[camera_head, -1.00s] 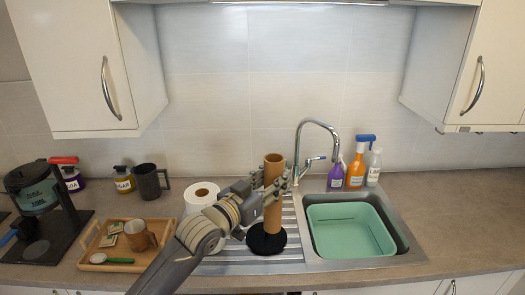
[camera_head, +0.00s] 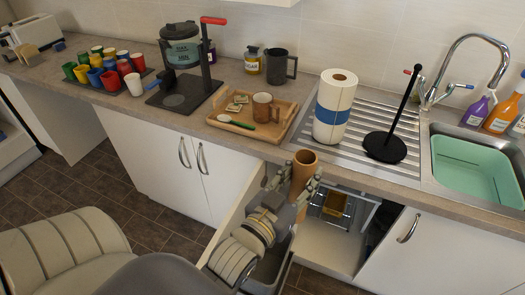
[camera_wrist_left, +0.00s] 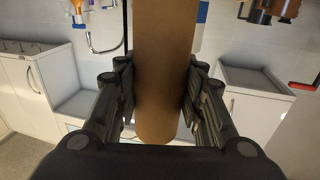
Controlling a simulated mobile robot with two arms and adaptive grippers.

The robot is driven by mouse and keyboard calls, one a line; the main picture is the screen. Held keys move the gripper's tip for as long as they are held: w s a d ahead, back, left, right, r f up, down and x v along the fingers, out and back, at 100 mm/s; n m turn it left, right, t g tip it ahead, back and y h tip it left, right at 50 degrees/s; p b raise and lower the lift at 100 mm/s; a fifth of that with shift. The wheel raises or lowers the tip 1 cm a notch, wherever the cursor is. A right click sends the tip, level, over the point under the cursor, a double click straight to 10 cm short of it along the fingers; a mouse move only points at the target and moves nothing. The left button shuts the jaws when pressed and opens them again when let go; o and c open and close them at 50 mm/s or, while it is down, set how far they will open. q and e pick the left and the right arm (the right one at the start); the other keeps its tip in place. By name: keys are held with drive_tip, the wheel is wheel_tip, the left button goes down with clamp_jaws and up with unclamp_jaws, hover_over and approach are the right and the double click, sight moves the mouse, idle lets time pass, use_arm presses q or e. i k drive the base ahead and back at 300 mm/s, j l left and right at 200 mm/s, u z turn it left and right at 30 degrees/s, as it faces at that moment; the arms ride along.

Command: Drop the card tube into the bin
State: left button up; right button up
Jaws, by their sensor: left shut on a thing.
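The card tube (camera_head: 304,163) is a brown open cylinder, held upright in front of the counter edge. My left gripper (camera_head: 294,182) is shut on it, with fingers on both sides. In the left wrist view the tube (camera_wrist_left: 163,70) fills the middle between the fingers (camera_wrist_left: 160,105). My right gripper is not in view.
On the counter stand a black upright holder (camera_head: 387,148), a paper roll (camera_head: 334,108) with a blue band and a wooden tray (camera_head: 233,126). The sink with a green basin (camera_head: 470,170) is at right. An open cupboard with a yellow box (camera_head: 336,204) lies below the counter.

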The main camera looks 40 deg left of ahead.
sight(258, 276)
drive_tip(key=l+u, duration=0.15)
drive_tip(key=u, duration=0.3)
drive_tip(key=k+l+u, duration=0.1)
drive_tip(key=u, duration=0.35)
drive_tip(key=l+u, duration=0.2)
drive_tip(key=u, duration=0.25)
drive_tip(key=k+j, duration=0.05)
